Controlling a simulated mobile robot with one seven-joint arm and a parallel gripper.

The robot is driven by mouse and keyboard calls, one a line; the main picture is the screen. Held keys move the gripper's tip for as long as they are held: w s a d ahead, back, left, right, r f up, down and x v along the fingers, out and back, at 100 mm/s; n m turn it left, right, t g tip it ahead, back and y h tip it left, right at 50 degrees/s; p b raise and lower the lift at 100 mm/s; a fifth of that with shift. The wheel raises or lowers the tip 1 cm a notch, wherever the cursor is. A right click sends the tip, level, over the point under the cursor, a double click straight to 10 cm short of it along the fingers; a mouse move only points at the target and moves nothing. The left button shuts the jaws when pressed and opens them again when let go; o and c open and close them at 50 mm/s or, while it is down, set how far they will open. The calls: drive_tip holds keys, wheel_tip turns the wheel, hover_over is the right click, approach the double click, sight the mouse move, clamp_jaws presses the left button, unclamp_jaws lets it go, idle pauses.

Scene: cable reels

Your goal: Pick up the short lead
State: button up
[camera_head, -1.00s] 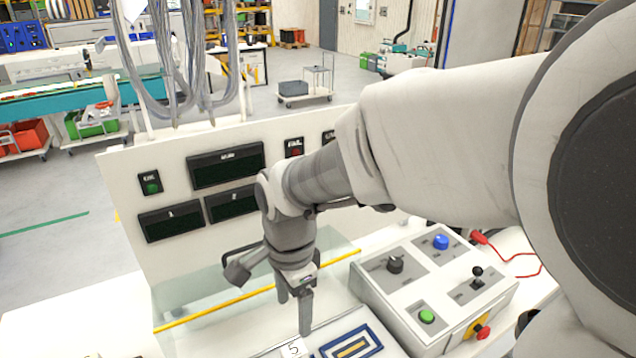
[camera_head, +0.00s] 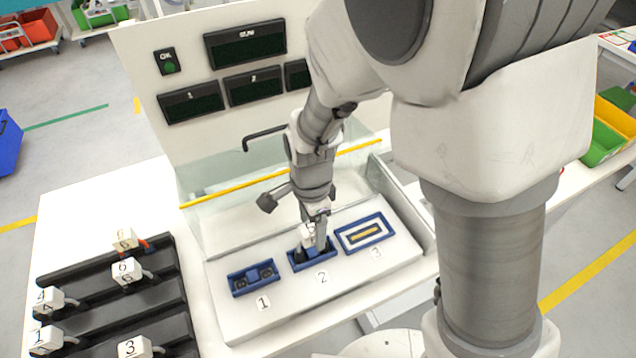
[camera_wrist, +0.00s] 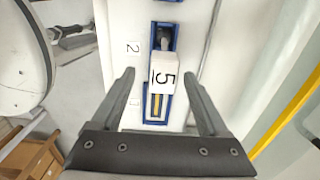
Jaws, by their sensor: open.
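A white block marked 5 (camera_wrist: 163,75) stands at the blue-framed holder numbered 2 (camera_wrist: 175,28). In the head view this block (camera_head: 309,229) is partly covered by my gripper (camera_head: 318,243). In the wrist view my gripper (camera_wrist: 160,84) is open, with one finger on each side of the block and gaps between. More numbered white blocks with grey ends sit in a black rack at the left, such as block 3 (camera_head: 134,347) and block 1 (camera_head: 46,339). One upper block (camera_head: 124,239) has an orange-red piece beside it. I cannot tell which one is the short lead.
Holder 1 (camera_head: 253,279) and holder 3 (camera_head: 365,233) flank holder 2 on the white bench. A yellow bar (camera_head: 240,190) and an upright panel with dark displays (camera_head: 245,45) stand behind. The black rack (camera_head: 180,316) has bare slots.

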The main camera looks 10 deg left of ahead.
sight(312, 243)
drive_tip(key=shift+w+a+f, duration=0.15)
drive_tip(key=shift+f, duration=2.45)
clamp_jaws()
